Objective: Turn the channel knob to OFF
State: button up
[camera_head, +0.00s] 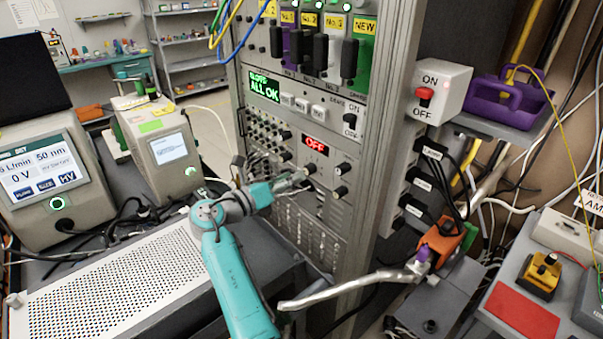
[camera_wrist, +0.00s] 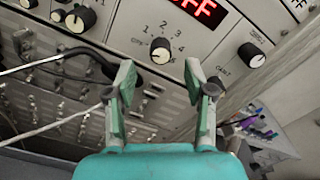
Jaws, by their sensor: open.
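The channel knob (camera_wrist: 160,50) is a round black knob with a pale cap on the grey panel. Numbers are printed around it; the small lettering at its left is too blurred to read surely, and its pointer direction is unclear. The red display above it (camera_head: 317,146) reads OFF; part of it shows in the wrist view (camera_wrist: 199,10). My gripper (camera_wrist: 160,82) is open and empty, its two green fingers apart below and either side of the knob, not visibly touching it. In the head view my gripper (camera_head: 298,180) is close to the panel, partly hiding the knob area.
A second knob (camera_wrist: 250,55) sits to the right, and more knobs (camera_wrist: 75,20) to the left with cables plugged nearby. A green screen (camera_head: 265,87) reads ALL OK above. A rack post (camera_head: 385,120) stands at the right, and a perforated grey box (camera_head: 110,285) lies at the left.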

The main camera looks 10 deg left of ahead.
jog(key=v, duration=0.6)
jog(key=shift+s+a, duration=0.25)
jog(key=shift+s, duration=0.1)
jog(key=shift+f, duration=0.1)
